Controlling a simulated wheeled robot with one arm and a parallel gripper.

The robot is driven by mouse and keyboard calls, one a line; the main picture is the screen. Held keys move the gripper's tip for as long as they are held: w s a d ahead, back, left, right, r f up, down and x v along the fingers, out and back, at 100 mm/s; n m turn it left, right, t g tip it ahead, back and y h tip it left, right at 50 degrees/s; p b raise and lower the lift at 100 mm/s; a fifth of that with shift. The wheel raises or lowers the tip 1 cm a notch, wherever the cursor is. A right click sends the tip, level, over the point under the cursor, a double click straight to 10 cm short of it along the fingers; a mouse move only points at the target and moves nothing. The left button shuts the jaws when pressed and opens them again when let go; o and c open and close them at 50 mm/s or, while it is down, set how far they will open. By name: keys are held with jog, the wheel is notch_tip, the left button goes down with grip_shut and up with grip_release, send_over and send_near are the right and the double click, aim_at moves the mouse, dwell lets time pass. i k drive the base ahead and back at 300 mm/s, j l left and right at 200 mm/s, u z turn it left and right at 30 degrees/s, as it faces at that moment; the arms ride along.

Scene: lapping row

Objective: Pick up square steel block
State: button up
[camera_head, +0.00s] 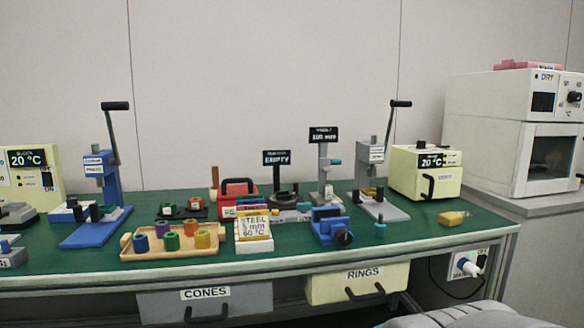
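I cannot single out a square steel block for certain on the green bench top (450,240). A squarish white-faced piece (254,230) lettered "STEEL 5 mm 60 °C" stands near the bench's front, just right of the wooden tray. Whether it is a block, a box or a card is unclear. Small grey metal parts sit at the far left edge (12,258), cut off by the frame. My gripper is not in view. A grey rounded shape at the bottom right may be part of me.
A blue press (95,230), a grey press (380,208), a blue vise (332,226) and a cream heater box (425,172) crowd the bench. Drawers (205,300) marked CONES and RINGS hang below. The right front is mostly clear, except a yellow piece (453,218).

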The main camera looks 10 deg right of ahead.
aim_at(327, 189)
jog(key=i+j+z, duration=0.1)
jog(key=j+z, duration=0.25)
jog(key=i+j+z, duration=0.1)
jog(key=j+z, duration=0.6)
jog(key=i+l, duration=0.05)
